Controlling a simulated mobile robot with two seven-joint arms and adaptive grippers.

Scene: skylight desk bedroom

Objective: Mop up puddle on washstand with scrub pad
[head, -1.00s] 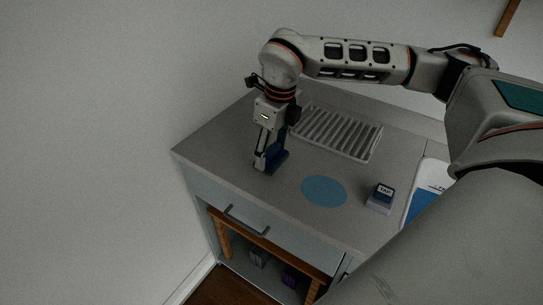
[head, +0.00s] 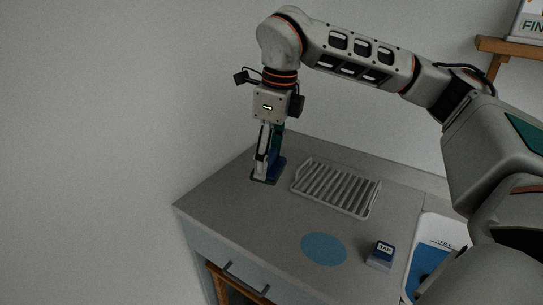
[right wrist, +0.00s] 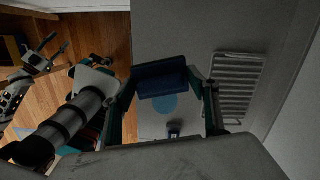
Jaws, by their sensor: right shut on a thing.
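The puddle is a flat blue round patch (head: 324,249) on the grey top of the washstand (head: 240,222). It also shows in the right wrist view (right wrist: 165,105), partly covered by the pad from there. My right gripper (head: 267,174) is shut on the dark blue scrub pad (head: 277,166), which also shows between the fingers in the right wrist view (right wrist: 160,78). In the head view, gripper and pad are behind and left of the puddle, apart from it. I cannot tell whether the pad touches the top. My left gripper (right wrist: 56,54) shows empty and open at the right wrist view's left.
A grey slatted rack (head: 337,188) lies right of the pad, behind the puddle. A small block labelled TAP (head: 380,254) stands right of the puddle. A white-rimmed blue basin (head: 432,255) is at the right. A wall closes off the back. The front left top is clear.

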